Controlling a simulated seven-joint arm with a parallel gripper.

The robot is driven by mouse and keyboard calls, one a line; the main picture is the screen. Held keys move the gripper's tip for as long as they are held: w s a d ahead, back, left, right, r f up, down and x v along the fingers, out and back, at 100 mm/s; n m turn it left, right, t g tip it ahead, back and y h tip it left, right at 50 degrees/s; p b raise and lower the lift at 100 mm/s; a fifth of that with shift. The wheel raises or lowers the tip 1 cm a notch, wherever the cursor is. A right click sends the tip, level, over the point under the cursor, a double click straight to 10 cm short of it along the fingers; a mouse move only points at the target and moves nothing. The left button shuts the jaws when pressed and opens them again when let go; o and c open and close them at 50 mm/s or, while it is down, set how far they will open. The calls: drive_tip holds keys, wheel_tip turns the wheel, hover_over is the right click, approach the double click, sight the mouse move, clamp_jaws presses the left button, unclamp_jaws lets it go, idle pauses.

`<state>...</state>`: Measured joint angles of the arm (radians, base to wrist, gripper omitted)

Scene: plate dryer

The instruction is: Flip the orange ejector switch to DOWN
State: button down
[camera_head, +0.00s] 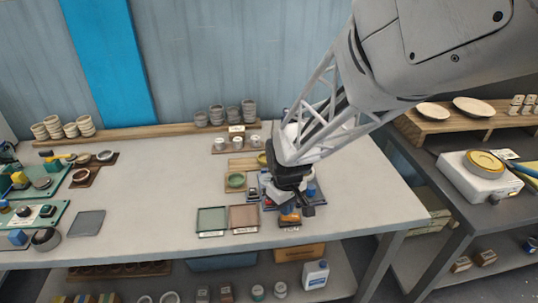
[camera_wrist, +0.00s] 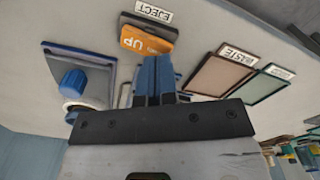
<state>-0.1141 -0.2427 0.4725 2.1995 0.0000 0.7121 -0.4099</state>
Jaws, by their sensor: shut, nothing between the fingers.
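The orange ejector switch (camera_wrist: 148,40) sits on a dark base beside a white EJECT label (camera_wrist: 153,12). The word UP shows on its orange face. In the head view the orange switch (camera_head: 290,217) is near the table's front edge, partly hidden by my gripper (camera_head: 307,209). In the wrist view my gripper (camera_wrist: 157,76) has its blue fingers pressed together, with nothing between them. The fingertips appear close to the switch's UP face; I cannot tell whether they touch it.
A blue knob (camera_wrist: 75,80) stands on a dark-edged panel beside the switch. On the other side lie a brown tray (camera_head: 244,217) and a green tray (camera_head: 212,220). Cups (camera_head: 231,113) stand on the back shelf.

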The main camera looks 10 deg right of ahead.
drive_tip(key=shift+f, duration=1)
idle(0.9)
drive_tip(key=shift+r, duration=3.55)
drive_tip(key=shift+s+d+r, duration=0.15)
drive_tip(key=shift+s+r, duration=0.15)
drive_tip(key=shift+r, duration=0.15)
drive_tip(key=s+d+r+m+t, duration=0.1)
drive_tip(key=s+d+r+m, duration=0.1)
drive_tip(key=s+r, duration=0.4)
drive_tip(key=s+d+r+m+t, duration=0.1)
drive_tip(key=s+d+r+m, duration=0.2)
drive_tip(key=s, duration=0.9)
wheel_tip(320, 180, up, 4)
drive_tip(key=shift+s+d+f+m+t, duration=0.2)
drive_tip(key=shift+d+m+t, duration=0.15)
drive_tip(key=shift+m, duration=0.25)
drive_tip(key=shift+w, duration=0.15)
